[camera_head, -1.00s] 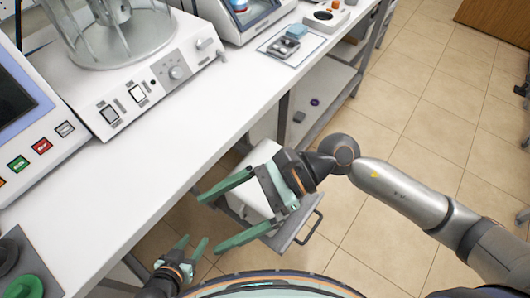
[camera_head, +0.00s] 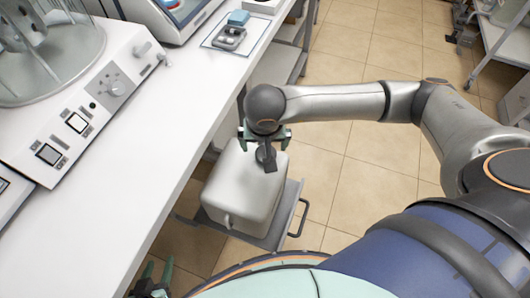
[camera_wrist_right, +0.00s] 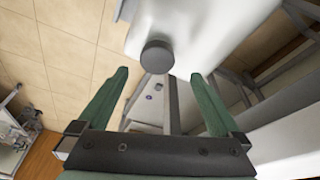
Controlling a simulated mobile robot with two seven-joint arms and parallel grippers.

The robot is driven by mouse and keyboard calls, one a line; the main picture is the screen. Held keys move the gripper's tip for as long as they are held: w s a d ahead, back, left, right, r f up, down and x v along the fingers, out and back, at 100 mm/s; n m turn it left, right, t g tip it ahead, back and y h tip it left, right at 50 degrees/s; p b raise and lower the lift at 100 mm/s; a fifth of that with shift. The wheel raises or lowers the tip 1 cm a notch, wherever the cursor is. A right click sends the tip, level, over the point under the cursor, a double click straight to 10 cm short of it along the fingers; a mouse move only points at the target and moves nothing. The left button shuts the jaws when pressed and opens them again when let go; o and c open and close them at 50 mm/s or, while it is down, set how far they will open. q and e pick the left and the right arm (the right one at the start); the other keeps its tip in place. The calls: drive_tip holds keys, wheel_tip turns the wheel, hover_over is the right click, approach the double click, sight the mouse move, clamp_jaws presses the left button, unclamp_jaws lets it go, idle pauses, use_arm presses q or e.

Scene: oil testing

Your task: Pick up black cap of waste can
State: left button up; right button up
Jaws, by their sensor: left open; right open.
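The white waste can (camera_head: 243,190) stands on a grey pull-out tray below the bench edge. Its round black cap (camera_wrist_right: 157,56) shows in the right wrist view, just beyond and between the fingertips, with no visible contact. My right gripper (camera_head: 266,137) is over the far part of the can; it is open and empty in the right wrist view (camera_wrist_right: 160,76). In the head view a dark piece sits by this gripper, and I cannot tell whether it is the cap. My left gripper (camera_head: 151,278) is open at the bottom left, partly cut off by the frame.
The white bench (camera_head: 165,125) carries instruments and a small tray (camera_head: 229,38) of blue and grey items. The pull-out tray (camera_head: 281,222) has a handle on its right. Tiled floor (camera_head: 345,165) lies open to the right. A cart stands at the far right.

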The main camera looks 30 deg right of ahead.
drive_tip(key=shift+x, duration=3.15)
drive_tip(key=shift+s+d, duration=0.1)
drive_tip(key=shift+d, duration=0.05)
drive_tip(key=shift+c, duration=0.2)
drive_tip(key=c, duration=1.3)
drive_tip(key=shift+r, duration=0.15)
